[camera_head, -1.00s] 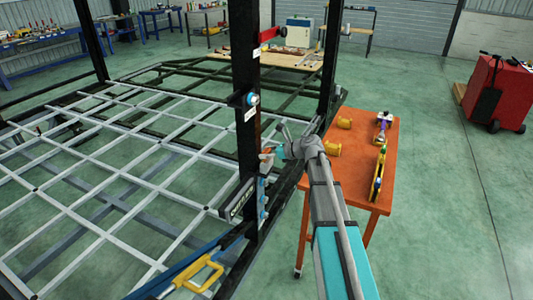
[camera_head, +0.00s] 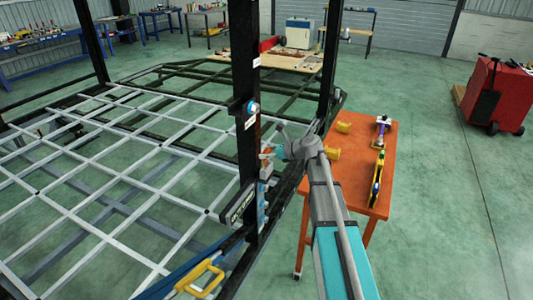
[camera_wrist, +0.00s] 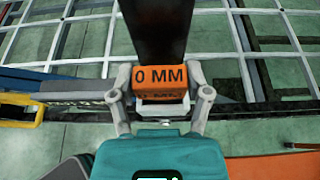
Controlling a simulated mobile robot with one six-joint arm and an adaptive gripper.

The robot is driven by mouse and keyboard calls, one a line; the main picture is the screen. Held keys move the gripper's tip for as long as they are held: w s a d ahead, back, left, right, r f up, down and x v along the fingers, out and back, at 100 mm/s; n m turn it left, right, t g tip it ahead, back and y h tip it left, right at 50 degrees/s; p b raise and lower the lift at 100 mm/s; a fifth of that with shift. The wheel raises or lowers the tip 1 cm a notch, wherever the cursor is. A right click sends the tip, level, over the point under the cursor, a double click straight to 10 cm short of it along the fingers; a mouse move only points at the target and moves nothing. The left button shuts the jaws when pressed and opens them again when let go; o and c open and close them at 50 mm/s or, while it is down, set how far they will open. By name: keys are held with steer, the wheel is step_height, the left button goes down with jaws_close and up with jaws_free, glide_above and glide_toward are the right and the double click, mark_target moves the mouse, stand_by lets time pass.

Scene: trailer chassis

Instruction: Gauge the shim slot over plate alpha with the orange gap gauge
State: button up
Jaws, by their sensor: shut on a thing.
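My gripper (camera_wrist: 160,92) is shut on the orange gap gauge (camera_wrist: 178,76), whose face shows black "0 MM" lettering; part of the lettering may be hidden. A pale block (camera_wrist: 163,106) shows just below the gauge. The gauge is in front of the lower end of a black post (camera_wrist: 158,28); I cannot tell whether they touch. In the head view my gripper (camera_head: 270,153) is beside the black post (camera_head: 246,70), and a small bit of orange shows there. Which part is plate alpha, and the shim slot itself, I cannot make out.
A blue bolt and white labels are on the post. A yellow-handled clamp (camera_head: 205,278) is on the near frame rail. The orange table (camera_head: 350,185) at right carries yellow cylinders and tools. A red cabinet (camera_head: 497,95) stands far right. Green floor is open between them.

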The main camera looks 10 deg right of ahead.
mark_target(258, 142)
steer(key=shift+r+p, duration=2.4)
steer(key=shift+r, duration=0.15)
